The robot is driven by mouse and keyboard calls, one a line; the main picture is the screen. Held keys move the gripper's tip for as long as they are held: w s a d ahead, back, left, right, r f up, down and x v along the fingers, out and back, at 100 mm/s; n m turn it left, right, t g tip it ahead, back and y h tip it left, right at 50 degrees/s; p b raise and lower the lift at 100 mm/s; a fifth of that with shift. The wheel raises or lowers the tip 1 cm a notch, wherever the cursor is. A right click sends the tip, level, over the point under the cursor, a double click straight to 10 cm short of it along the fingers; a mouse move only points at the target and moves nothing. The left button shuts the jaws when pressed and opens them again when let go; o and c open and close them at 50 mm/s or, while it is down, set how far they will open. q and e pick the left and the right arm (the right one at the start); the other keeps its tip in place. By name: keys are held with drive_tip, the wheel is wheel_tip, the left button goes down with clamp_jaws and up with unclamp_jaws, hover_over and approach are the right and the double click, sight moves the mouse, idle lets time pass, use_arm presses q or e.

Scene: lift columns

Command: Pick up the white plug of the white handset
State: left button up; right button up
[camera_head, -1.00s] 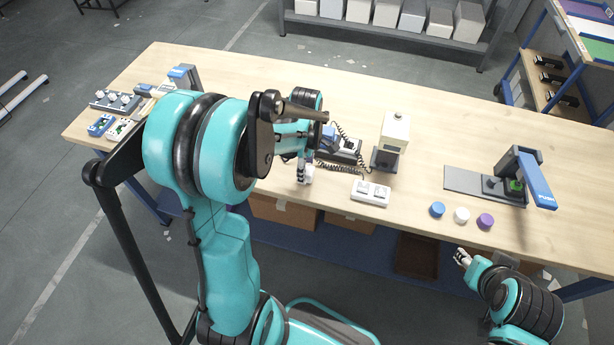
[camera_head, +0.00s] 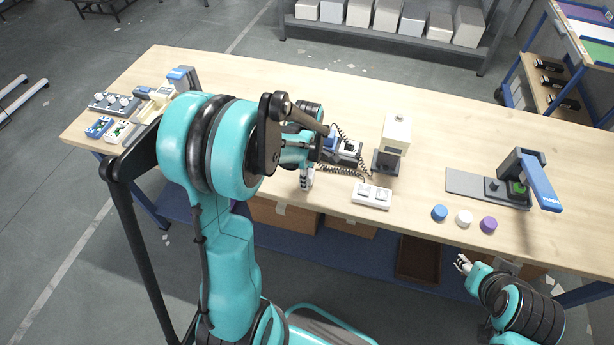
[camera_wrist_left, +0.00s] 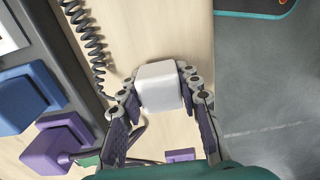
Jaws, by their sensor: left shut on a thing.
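The white plug (camera_wrist_left: 160,88) is a small white block with rounded edges. My left gripper (camera_wrist_left: 161,98) is shut on it, with one finger on each side, over the wooden table. In the head view my left gripper (camera_head: 306,181) is near the table's front edge, and the plug is hard to make out there. A dark coiled cord (camera_wrist_left: 93,45) runs beside the plug. My right gripper (camera_head: 462,263) is in front of the table, too small to read.
A white two-key block (camera_head: 371,196) sits right of my left gripper. Blue (camera_wrist_left: 28,93) and purple (camera_wrist_left: 57,143) blocks are at the left in the wrist view. A beige and dark device (camera_head: 393,138) stands behind. Blue, white and purple caps (camera_head: 464,219) lie near the front edge.

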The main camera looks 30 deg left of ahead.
sight(312, 173)
use_arm(q)
drive_tip(key=shift+r, duration=0.55)
drive_tip(key=r+p, duration=0.1)
drive_tip(key=r, duration=0.1)
drive_tip(key=d+r+p, duration=0.1)
drive_tip(key=r, duration=0.1)
drive_tip(key=shift+w+d, duration=0.15)
drive_tip(key=w+d+r+p, duration=0.2)
drive_tip(key=d+r, duration=0.4)
drive_tip(key=d, duration=0.4)
drive_tip(key=shift+w+p, duration=0.4)
drive_tip(key=shift+w, duration=0.1)
drive_tip(key=w+a+f, duration=0.1)
drive_tip(key=w, duration=0.3)
drive_tip(key=w+a+f+b, duration=0.1)
drive_tip(key=w+a, duration=0.1)
drive_tip(key=w, duration=0.2)
drive_tip(key=w+a+f+b, duration=0.1)
drive_tip(key=w+a, duration=0.1)
drive_tip(key=w, duration=0.2)
drive_tip(key=shift+w+f, duration=0.1)
drive_tip(key=shift+w, duration=0.2)
drive_tip(key=shift+f+b, duration=0.75)
drive_tip(key=shift+f, duration=0.45)
